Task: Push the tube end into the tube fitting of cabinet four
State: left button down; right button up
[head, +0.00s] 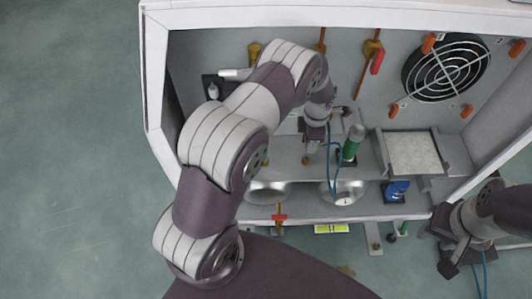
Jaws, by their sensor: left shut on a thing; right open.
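The cabinet (155,85) is white and open, and I look down into it; no number is readable. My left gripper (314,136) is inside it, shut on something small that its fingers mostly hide. A thin blue tube (334,170) runs beside this gripper and down toward a round silver dish; I cannot clearly see its end. A small brass-coloured fitting (307,160) shows just below the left gripper; I cannot tell whether anything touches it. My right gripper (440,252) is open at the lower right, outside the cabinet's front edge, with a blue line near it.
A green cylinder (353,143) stands close right of the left gripper. A blue device (397,190) and a silver dish (343,192) sit near the front shelf edge.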

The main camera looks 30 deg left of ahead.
pick_arm(q)
jog(key=shift+f+b, duration=0.95)
jog(key=shift+f, duration=0.5)
jog(key=shift+r+p, duration=0.1)
jog(key=shift+p, duration=0.4)
jog(key=shift+f+b, duration=1)
jog(key=shift+f, duration=0.6)
jog(key=c, duration=0.6)
grip_release()
jog(key=shift+c, duration=0.2)
notch_tip(320, 180, up, 12)
jog(key=shift+r+p, duration=0.1)
jog(key=shift+p, duration=1)
